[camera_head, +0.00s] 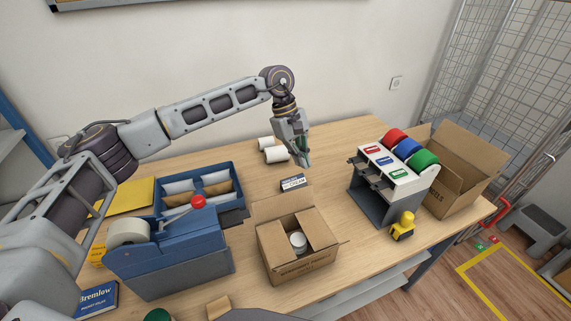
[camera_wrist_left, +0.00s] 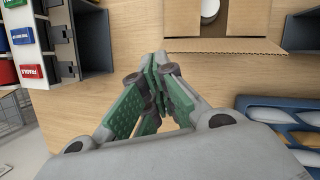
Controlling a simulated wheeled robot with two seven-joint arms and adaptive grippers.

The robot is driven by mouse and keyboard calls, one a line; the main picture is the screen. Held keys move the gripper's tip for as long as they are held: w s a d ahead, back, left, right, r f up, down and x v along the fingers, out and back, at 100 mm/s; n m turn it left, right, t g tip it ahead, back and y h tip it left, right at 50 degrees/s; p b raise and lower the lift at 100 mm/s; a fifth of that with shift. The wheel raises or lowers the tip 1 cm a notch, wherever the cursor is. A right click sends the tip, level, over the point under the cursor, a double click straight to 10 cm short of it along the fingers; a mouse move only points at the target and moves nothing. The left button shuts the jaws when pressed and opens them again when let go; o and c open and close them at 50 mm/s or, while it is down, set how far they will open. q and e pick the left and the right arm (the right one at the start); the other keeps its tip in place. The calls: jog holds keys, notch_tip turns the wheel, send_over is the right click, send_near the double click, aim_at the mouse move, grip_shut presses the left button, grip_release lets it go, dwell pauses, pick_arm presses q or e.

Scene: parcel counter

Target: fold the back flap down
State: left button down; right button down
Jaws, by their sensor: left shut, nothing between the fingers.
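An open cardboard box (camera_head: 300,268) stands near the front middle of the table, with a white round container (camera_head: 298,241) inside. Its back flap (camera_head: 281,207) stands up along the far edge. In the left wrist view the back flap (camera_wrist_left: 225,45) shows as a strip along the box's near edge. My left gripper (camera_head: 305,162) is above the table behind the box, apart from the flap. Its green-padded fingers (camera_wrist_left: 155,62) are closed together with nothing between them. My right gripper is in neither view.
A small labelled carton (camera_head: 292,183) and white rolls (camera_head: 274,152) lie behind the box. A blue tape dispenser (camera_head: 170,255) stands left. A stand with coloured rolls (camera_head: 385,175) and a yellow toy-like object (camera_head: 403,227) stand right, near a larger open box (camera_head: 455,180).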

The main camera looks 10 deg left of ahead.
pick_arm(q)
jog(key=s+a+m, duration=0.1)
jog(key=s+a+g+y, duration=0.1)
jog(key=a+m+y, duration=0.1)
jog(key=a, duration=0.1)
jog(key=shift+s+f+m, duration=0.25)
jog(key=shift+s+m, duration=0.05)
jog(key=shift+s, duration=0.1)
jog(key=shift+f, duration=0.1)
